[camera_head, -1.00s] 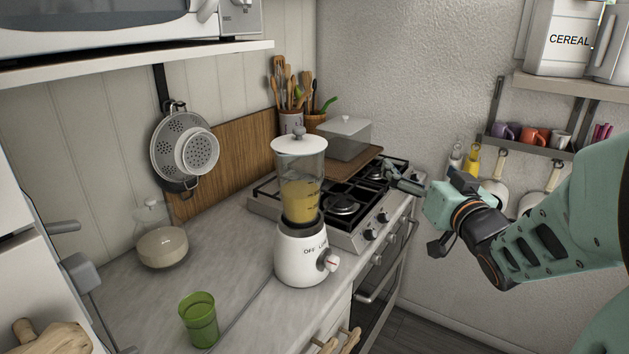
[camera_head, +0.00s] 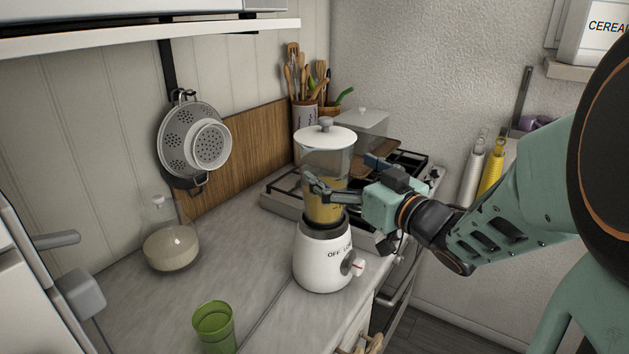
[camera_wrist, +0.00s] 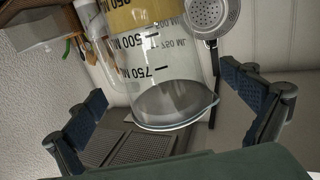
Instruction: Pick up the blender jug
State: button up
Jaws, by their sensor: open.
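The blender jug (camera_head: 324,172) is clear, with a white lid and yellow-orange liquid in it. It stands upright on the white blender base (camera_head: 322,258) on the counter. My gripper (camera_head: 340,188) is at the jug's right side, with one finger in front of the jug in the head view. In the wrist view the jug (camera_wrist: 165,70) shows with its measuring marks and sits between the open fingers of my gripper (camera_wrist: 170,115). I cannot tell whether a finger touches it.
A stove (camera_head: 287,203) is behind the blender. A green cup (camera_head: 214,326) and a glass jar (camera_head: 171,246) stand on the counter to the left. A colander (camera_head: 193,138) hangs on the wall. The counter between jar and blender is clear.

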jog(key=x, duration=0.5)
jog(key=shift+w+a+f, duration=0.1)
jog(key=c, duration=1.5)
jog(key=shift+r, duration=0.2)
jog(key=shift+c, duration=0.3)
